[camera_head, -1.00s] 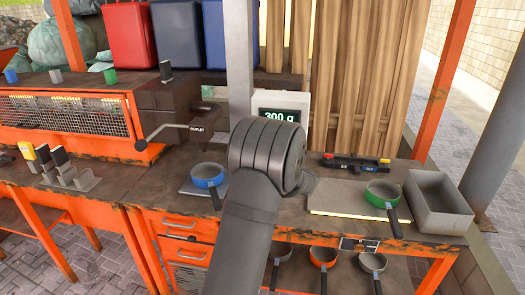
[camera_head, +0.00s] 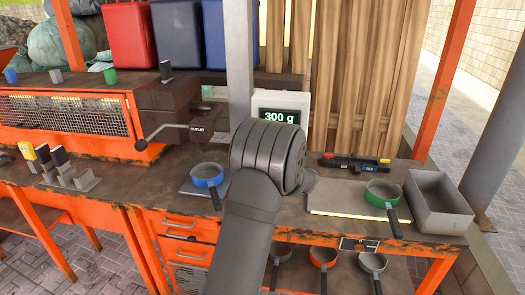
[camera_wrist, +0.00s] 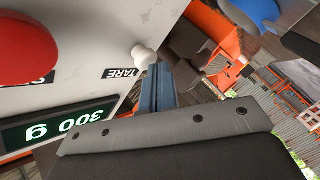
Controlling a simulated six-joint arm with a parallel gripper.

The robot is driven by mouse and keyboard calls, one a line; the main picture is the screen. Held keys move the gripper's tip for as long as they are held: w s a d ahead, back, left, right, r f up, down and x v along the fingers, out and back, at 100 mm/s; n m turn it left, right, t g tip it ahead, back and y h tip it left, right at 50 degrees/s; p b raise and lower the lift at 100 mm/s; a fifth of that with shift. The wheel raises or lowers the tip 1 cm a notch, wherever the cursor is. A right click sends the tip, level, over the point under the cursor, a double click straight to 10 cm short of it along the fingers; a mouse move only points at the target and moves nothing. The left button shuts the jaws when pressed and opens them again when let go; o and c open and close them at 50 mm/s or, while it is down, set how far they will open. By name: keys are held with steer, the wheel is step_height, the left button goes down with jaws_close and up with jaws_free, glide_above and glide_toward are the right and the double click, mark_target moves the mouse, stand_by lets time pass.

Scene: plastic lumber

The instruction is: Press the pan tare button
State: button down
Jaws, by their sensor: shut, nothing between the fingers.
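The scale box with a lit "300 g" display (camera_head: 282,116) stands behind my arm in the head view. In the wrist view, the display (camera_wrist: 58,124) shows at the lower left of the box's face. A white knob-like button (camera_wrist: 145,57) sits beside a "TARE" label (camera_wrist: 122,73). My gripper (camera_wrist: 158,70) is shut and empty, its blue-grey fingertips right by the white button. I cannot tell whether they touch it. My arm hides the gripper and the button in the head view.
A large red button (camera_wrist: 38,40) is on the same face, its label partly cut off. A blue pan (camera_head: 207,174) is left of my arm; a green pan (camera_head: 382,192) and a grey bin (camera_head: 437,205) are to the right.

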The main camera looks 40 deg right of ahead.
steer(key=shift+w+d, duration=0.2)
stand_by(0.3)
steer(key=shift+s+a, duration=0.1)
steer(key=shift+s, duration=0.05)
steer(key=shift+s+a, duration=0.55)
steer(key=shift+s+a, duration=1.75)
steer(key=shift+a, duration=0.05)
steer(key=shift+w+d, duration=0.1)
steer(key=shift+s+a, duration=1.4)
steer(key=shift+s, duration=0.05)
steer(key=shift+w, duration=0.1)
